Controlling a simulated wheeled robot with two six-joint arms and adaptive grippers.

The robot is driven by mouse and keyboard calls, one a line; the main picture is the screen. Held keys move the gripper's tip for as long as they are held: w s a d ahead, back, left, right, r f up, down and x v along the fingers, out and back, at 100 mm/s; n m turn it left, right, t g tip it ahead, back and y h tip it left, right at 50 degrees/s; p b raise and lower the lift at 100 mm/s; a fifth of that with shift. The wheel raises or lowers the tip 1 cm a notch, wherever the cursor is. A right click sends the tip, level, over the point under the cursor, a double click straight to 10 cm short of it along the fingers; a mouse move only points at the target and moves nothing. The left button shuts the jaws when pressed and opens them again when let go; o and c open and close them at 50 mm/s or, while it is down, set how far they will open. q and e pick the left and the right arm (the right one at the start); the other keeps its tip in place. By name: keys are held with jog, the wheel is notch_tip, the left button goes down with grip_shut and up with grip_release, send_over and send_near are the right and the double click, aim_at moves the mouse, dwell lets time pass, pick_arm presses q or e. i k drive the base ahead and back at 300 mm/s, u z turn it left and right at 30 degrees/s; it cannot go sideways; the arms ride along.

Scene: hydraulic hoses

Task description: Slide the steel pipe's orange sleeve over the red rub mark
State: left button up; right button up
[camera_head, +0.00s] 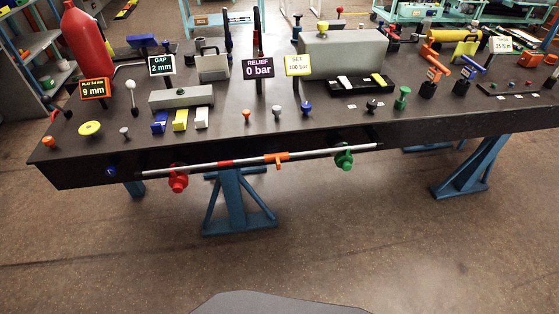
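The steel pipe (200,166) runs nearly level along the front edge of the dark bench. The orange sleeve (278,158) sits around the pipe, right of its middle, with a small tab hanging below. The red rub mark (226,163) is a short red band on the pipe to the left of the sleeve. Bare pipe shows between the two, and the mark is uncovered. Neither of my grippers is in view.
A red fitting (178,181) hangs at the pipe's left part and a green fitting (343,157) near its right end. A blue knob (112,170) is on the bench front. The bench top (250,135) holds signs, blocks and small knobs. The floor in front is clear.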

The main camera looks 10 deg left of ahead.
aim_at(277, 157)
jog(key=z, duration=0.05)
jog(key=k, duration=0.5)
jog(key=z, duration=1.65)
jog(key=i, duration=1.35)
jog(key=u, duration=1.7)
